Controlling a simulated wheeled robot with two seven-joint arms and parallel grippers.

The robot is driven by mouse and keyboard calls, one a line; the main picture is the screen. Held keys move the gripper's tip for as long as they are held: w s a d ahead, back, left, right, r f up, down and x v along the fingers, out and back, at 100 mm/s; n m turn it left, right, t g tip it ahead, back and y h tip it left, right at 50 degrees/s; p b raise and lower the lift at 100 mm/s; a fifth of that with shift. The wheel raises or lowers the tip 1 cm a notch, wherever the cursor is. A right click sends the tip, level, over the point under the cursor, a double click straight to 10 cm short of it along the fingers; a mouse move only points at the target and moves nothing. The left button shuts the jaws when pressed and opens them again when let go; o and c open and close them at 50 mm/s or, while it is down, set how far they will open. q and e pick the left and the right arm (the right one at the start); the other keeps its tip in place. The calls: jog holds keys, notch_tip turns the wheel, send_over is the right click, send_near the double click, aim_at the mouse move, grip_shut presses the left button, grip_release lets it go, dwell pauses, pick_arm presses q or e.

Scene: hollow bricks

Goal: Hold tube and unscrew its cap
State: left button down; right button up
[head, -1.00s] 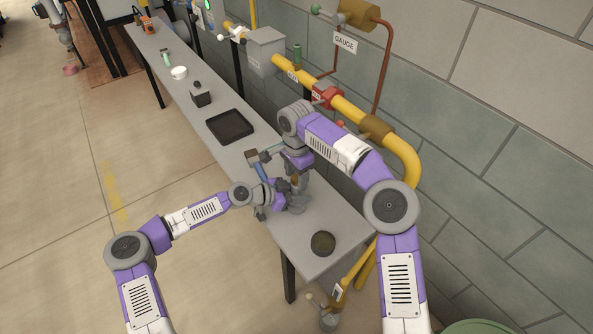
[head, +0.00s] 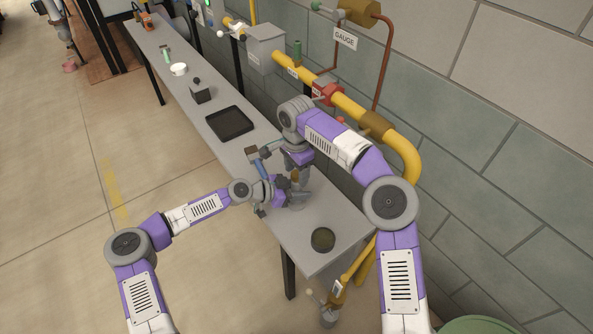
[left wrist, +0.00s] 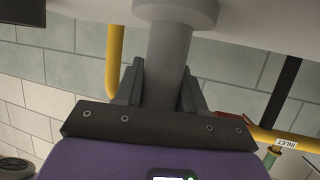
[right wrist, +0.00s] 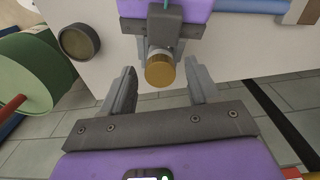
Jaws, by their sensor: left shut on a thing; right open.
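A grey tube (left wrist: 168,55) with a wide round base (left wrist: 176,10) stands on the table in the left wrist view, which is upside down. My left gripper (left wrist: 165,82) is shut around it, a finger on each side. The tube's golden-brown cap (right wrist: 160,72) faces the camera in the right wrist view. My right gripper (right wrist: 160,80) is open, with a finger apart from the cap on each side. In the head view the cap (head: 295,175) is small, and my left gripper (head: 294,197) and right gripper (head: 298,180) are crowded together around the tube, partly hiding it.
A hammer-like tool with a blue handle (head: 260,166) lies close behind my left gripper. A black tray (head: 230,122), a dark box (head: 200,93) and a round dark dish (head: 322,239) are on the long table (head: 275,150). A yellow pipe (head: 345,107) runs along the wall.

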notch_tip(320, 180, up, 4)
jog(key=shift+r, duration=0.15)
pick_arm(q)
jog(key=c, duration=0.6)
grip_release()
